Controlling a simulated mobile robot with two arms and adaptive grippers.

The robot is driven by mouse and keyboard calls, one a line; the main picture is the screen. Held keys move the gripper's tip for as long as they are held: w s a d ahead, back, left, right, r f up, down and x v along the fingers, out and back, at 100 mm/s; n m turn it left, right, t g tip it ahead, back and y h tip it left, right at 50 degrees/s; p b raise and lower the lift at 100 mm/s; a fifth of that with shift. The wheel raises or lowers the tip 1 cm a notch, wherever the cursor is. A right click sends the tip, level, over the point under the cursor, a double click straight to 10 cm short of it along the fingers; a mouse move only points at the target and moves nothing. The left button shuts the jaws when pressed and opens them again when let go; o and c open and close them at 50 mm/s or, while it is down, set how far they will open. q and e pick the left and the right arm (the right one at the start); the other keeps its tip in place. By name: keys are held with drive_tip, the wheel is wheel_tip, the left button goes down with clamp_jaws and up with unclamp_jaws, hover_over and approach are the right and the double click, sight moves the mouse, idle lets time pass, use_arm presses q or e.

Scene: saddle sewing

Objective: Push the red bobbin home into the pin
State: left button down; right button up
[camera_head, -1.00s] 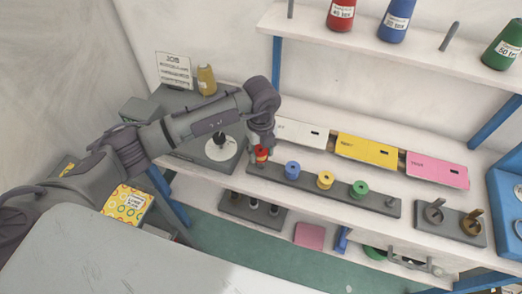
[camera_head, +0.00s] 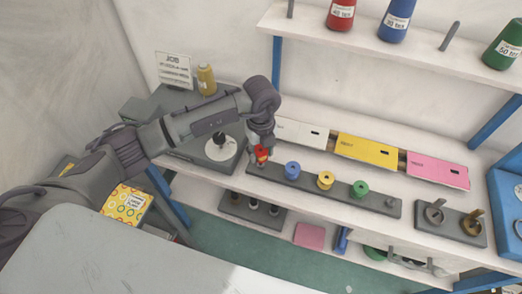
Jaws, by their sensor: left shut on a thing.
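The red bobbin (camera_head: 262,156) is at the left end of the grey pin rack (camera_head: 327,188). My left gripper (camera_head: 260,148) points down from above and is shut on the red bobbin. A short piece of the rack shows just below the bobbin; the pin there is hidden, so I cannot tell how far down the bobbin sits. A blue bobbin (camera_head: 292,170), a yellow bobbin (camera_head: 325,180) and a green bobbin (camera_head: 359,189) stand on the same rack to the right. The pin at the right end (camera_head: 391,201) is bare. My right gripper is not in view.
White, yellow (camera_head: 367,151) and pink (camera_head: 437,170) boxes stand behind the rack. A grey machine with a white disc (camera_head: 221,148) is to the left. A second pin block (camera_head: 449,223) stands at right. Thread cones sit on the upper shelf (camera_head: 350,45).

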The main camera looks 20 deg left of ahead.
use_arm(q)
drive_tip(key=shift+f+b, duration=0.45)
drive_tip(key=shift+f, duration=0.1)
drive_tip(key=shift+f+b, duration=1.15)
drive_tip(key=shift+f, duration=0.3)
drive_tip(key=c, duration=0.5)
unclamp_jaws()
drive_tip(key=shift+c, duration=0.2)
drive_tip(key=shift+r, duration=0.1)
drive_tip(key=shift+r, duration=0.2)
wheel_tip(320, 180, up, 12)
drive_tip(key=shift+f, duration=0.25)
